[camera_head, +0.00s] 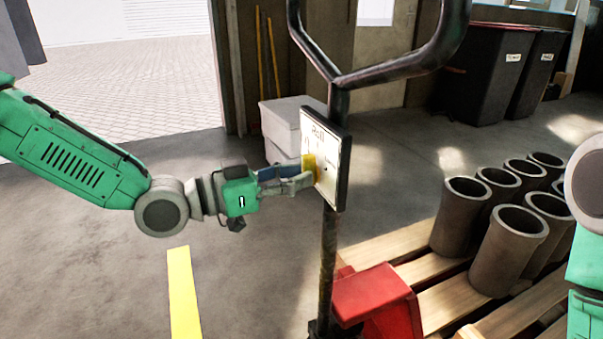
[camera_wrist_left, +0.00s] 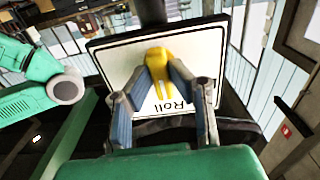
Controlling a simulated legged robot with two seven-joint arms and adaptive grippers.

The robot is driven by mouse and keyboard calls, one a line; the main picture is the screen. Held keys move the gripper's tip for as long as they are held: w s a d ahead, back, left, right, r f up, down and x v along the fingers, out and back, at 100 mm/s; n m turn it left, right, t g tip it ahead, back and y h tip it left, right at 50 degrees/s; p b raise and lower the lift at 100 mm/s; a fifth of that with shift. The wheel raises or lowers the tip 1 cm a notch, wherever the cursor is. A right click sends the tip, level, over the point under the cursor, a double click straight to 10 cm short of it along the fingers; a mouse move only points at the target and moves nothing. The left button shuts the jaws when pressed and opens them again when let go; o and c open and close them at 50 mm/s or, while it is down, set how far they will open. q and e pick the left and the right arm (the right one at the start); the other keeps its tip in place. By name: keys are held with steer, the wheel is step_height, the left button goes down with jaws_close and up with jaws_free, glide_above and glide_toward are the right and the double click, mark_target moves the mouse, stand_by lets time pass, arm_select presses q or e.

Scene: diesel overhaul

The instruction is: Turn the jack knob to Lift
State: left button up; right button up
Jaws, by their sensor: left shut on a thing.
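The yellow jack knob (camera_head: 309,164) sits on a white, black-framed panel (camera_head: 329,148) on the pallet jack's upright handle. The panel carries the word "Roll" near its top; other markings are too small to read. My left gripper (camera_head: 305,177) comes in from the left and is shut on the knob. In the left wrist view the yellow knob (camera_wrist_left: 160,65) is between the two fingers of my left gripper (camera_wrist_left: 163,75), in front of the white panel (camera_wrist_left: 205,55), where "Roll" appears upside down. My right gripper is out of view; only part of my right arm shows at the right edge.
The jack's dark handle loop (camera_head: 385,70) rises above the panel, with its red base (camera_head: 375,300) below. A wooden pallet (camera_head: 440,270) with several grey cylinders (camera_head: 510,240) stands at the right. Dark bins (camera_head: 485,85) are behind. The floor at left is clear.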

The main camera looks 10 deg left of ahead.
arm_select(q)
steer(key=n+p, duration=0.2)
steer(key=n, duration=0.2)
steer(key=n+p, duration=0.3)
steer(key=n, duration=0.1)
steer(key=shift+w+a+n, duration=0.15)
steer(key=shift+n, duration=0.25)
steer(key=o, duration=1.5)
steer(key=shift+o, duration=0.2)
steer(key=p+v, duration=0.3)
steer(key=v, duration=0.4)
